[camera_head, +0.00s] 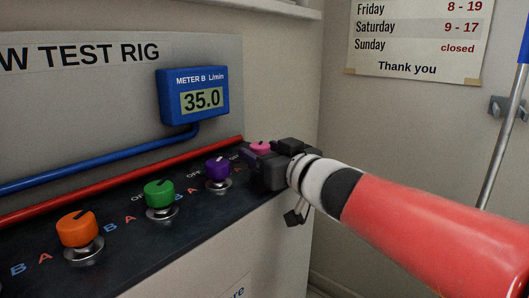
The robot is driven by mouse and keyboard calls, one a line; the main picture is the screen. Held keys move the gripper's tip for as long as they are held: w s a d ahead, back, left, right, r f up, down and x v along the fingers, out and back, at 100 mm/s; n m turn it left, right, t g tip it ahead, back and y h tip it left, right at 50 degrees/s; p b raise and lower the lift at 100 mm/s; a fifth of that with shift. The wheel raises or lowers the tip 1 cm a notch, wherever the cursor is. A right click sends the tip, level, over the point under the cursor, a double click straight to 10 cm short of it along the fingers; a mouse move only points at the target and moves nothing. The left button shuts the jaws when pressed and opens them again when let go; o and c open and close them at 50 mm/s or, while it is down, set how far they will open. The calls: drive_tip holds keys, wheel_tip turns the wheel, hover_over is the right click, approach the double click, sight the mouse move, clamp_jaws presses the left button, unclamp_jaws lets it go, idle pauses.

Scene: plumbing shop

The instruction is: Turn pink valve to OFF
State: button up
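The pink valve (260,147) is the rightmost knob on the dark panel, and only its pink top shows. My gripper (252,155) is at the valve, coming in from the right, with its dark body covering the valve's lower part. I cannot tell whether the fingers touch the knob or are closed on it. The pink valve's pointer and its OFF label are hidden or too small to read.
A purple valve (218,168) stands just left of my gripper, then a green valve (159,193) and an orange valve (77,230). Behind them run a red pipe (120,178) and a blue pipe (95,165). A blue meter (195,95) reads 35.0.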

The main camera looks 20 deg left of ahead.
drive_tip(key=c, duration=0.9)
drive_tip(key=shift+o, duration=0.2)
drive_tip(key=shift+w+p, duration=0.1)
drive_tip(key=shift+p, duration=0.2)
drive_tip(key=shift+w+d+r+n+g+y+p, duration=0.1)
drive_tip(key=shift+n+g+y+p, duration=0.45)
drive_tip(key=shift+g, duration=0.25)
drive_tip(key=g, duration=0.1)
drive_tip(key=n+g, duration=0.1)
drive_tip(key=n+g+y+p, duration=0.1)
drive_tip(key=shift+w+d+n+g, duration=0.1)
drive_tip(key=shift+w+n+g, duration=0.15)
drive_tip(key=shift+g, duration=0.05)
drive_tip(key=n+g, duration=0.1)
drive_tip(key=g, duration=0.1)
drive_tip(key=n+g, duration=0.2)
drive_tip(key=g, duration=0.1)
drive_tip(key=shift+w+f+y, duration=0.2)
drive_tip(key=shift+y, duration=0.05)
drive_tip(key=shift+w+r+n+g+h, duration=0.1)
drive_tip(key=shift+n+g+h, duration=0.4)
drive_tip(key=shift+n+g, duration=1.7)
drive_tip(key=shift+m+g, duration=0.3)
drive_tip(key=shift+g, duration=0.2)
drive_tip(key=o, duration=1)
